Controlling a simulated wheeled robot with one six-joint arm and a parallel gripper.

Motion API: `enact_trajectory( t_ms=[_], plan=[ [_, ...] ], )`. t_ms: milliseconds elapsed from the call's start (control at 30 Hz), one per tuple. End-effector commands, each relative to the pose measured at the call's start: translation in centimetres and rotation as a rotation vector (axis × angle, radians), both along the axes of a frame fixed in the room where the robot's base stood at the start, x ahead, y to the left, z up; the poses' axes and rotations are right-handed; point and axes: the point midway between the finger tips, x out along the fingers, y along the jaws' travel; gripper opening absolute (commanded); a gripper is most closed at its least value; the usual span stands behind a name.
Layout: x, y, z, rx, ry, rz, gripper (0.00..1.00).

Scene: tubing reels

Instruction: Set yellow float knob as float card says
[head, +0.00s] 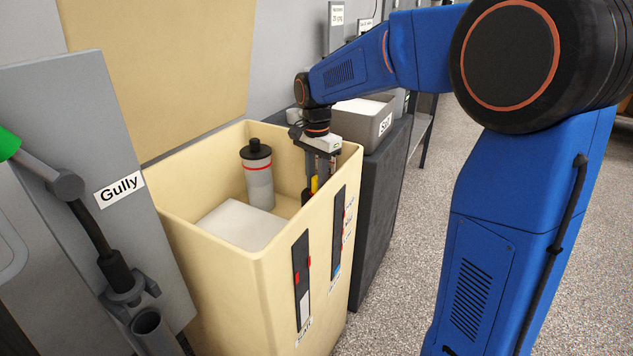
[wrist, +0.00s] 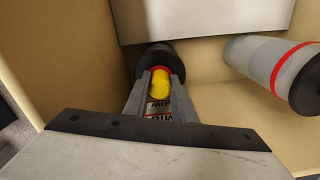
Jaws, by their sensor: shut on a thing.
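The yellow float knob (wrist: 160,84) is between the fingers of my gripper (wrist: 158,90) in the wrist view, with a red ring and a dark round part around its far end. In the head view my gripper (head: 318,168) reaches down inside the cream bin (head: 190,236), and a bit of the yellow knob (head: 314,184) shows beside the fingers. My gripper is shut on the knob. A label with partly hidden letters lies below the knob in the wrist view. I cannot pick out the float card, and the small labels on the bin's front are too small to read.
A grey cylinder (head: 258,178) with a black cap and red band stands in the bin, near a white block (head: 240,225). Two dark gauge strips (head: 301,280) are on the bin's front. A grey panel labelled Gully (head: 75,130) stands left; a grey tray (head: 365,122) stands behind right.

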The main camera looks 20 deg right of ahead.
Motion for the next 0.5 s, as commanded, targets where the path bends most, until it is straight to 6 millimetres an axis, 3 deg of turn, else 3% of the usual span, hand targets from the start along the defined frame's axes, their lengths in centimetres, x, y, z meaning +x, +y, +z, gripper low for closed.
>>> enact_trajectory(
  t_ms=[300, 500],
  plan=[
    [0.1, 0.0, 6.4, 0.001, -0.005, 0.0, 0.0],
    [0.0, 0.0, 8.3, 0.0, -0.002, 0.0, 0.0]
  ],
)
